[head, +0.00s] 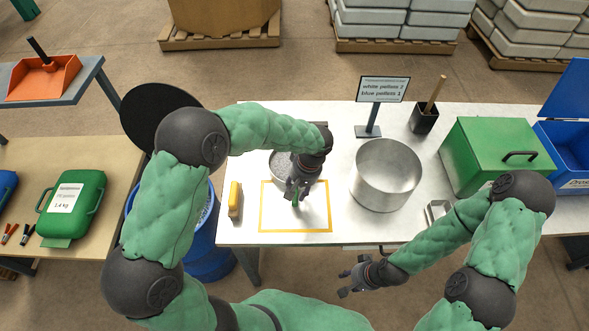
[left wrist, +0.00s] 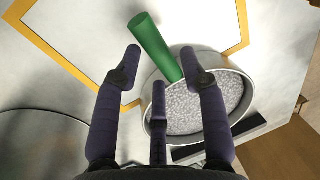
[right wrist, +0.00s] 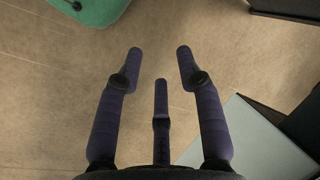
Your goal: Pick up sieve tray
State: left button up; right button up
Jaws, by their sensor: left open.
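The sieve tray (head: 279,166) is a round metal pan with a green handle, at the back edge of the yellow outlined square on the white table. My left gripper partly hides it in the head view. In the left wrist view, the tray (left wrist: 238,122) holds grey speckled material, and its green handle (left wrist: 152,45) passes between the fingertips. My left gripper (head: 297,193) is open over the handle; contact cannot be told. My right gripper (head: 352,280) is open and empty, off the table's front edge; the right wrist view (right wrist: 158,65) shows only floor between its fingers.
A large metal pot (head: 385,178) stands right of the tray. Behind are a sign (head: 383,89) and a dark holder (head: 423,118) with a stick. A green box (head: 492,155) is at the right. A yellow object (head: 235,200) lies left of the outlined square.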

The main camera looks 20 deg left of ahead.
pick_arm(q)
jog(key=f, duration=0.2)
jog(key=f+b, duration=0.1)
jog(key=shift+s+a+f, duration=0.1)
jog(key=shift+a+f, duration=0.05)
jog(key=shift+a, duration=0.1)
grip_shut()
